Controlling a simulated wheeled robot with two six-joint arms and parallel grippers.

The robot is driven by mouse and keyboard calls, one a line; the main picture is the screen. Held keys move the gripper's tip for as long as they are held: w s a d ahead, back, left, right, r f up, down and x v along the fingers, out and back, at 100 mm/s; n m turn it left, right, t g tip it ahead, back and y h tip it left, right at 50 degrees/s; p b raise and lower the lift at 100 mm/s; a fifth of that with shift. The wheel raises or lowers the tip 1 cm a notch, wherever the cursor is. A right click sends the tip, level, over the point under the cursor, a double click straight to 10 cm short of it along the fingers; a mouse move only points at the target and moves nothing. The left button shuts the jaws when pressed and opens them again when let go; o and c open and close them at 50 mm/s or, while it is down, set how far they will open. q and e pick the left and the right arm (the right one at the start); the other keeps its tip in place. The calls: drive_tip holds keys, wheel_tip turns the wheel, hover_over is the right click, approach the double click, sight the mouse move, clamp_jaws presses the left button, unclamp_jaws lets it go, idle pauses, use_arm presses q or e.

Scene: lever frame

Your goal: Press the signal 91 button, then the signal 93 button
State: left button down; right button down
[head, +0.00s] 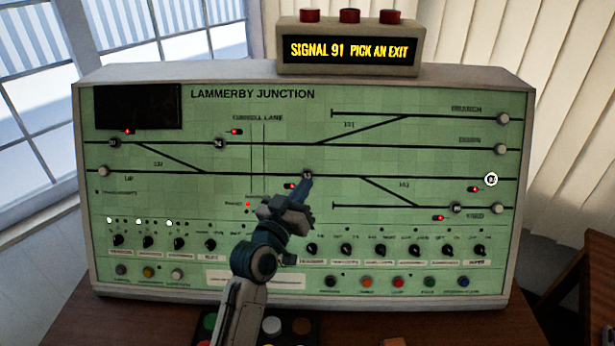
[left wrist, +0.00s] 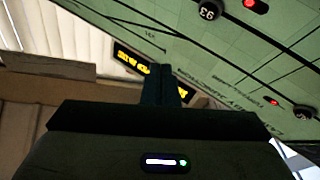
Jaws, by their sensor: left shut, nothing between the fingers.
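The sign box (head: 348,50) reads "SIGNAL 91 PICK AN EXIT" in yellow. One round button (head: 491,179) at the right end of the panel has a bright white ring; its number is too small to read surely. A dark signal button (head: 307,175) at the middle of the panel is at my left fingertip in the head view. The button marked 93 (left wrist: 206,12) shows in the left wrist view, apart from the fingers there. My left gripper (head: 304,184) is shut and empty; I cannot tell whether it touches the panel. My right gripper is not in view.
The green panel (head: 270,190) carries other buttons, red lamps and a row of black knobs (head: 380,250). Coloured buttons (head: 398,282) line its lower edge. Three red domes (head: 349,15) top the sign box. The brown desk (head: 130,325) lies below.

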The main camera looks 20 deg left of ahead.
sight(307, 175)
use_arm(q)
drive_tip(key=w+a+f+b, duration=0.2)
drive_tip(key=w+f+b, duration=0.1)
drive_tip(key=w, duration=0.3)
drive_tip(key=shift+w+f+b, duration=0.3)
drive_tip(key=shift+w+f, duration=0.1)
idle(1.1)
drive_tip(key=shift+w+f, duration=0.1)
idle(0.6)
drive_tip(key=shift+w+f+b, duration=0.15)
drive_tip(key=shift+w+b, duration=0.1)
drive_tip(key=shift+b, duration=0.1)
drive_tip(key=shift+w+a+f+b, duration=0.15)
drive_tip(key=shift+w+b, duration=0.2)
drive_tip(key=shift+w, duration=0.05)
idle(0.7)
drive_tip(key=shift+s, duration=0.1)
drive_tip(key=shift+s+d+r+p, duration=0.2)
drive_tip(key=shift+s+r+p, duration=0.25)
drive_tip(key=shift+s, duration=0.25)
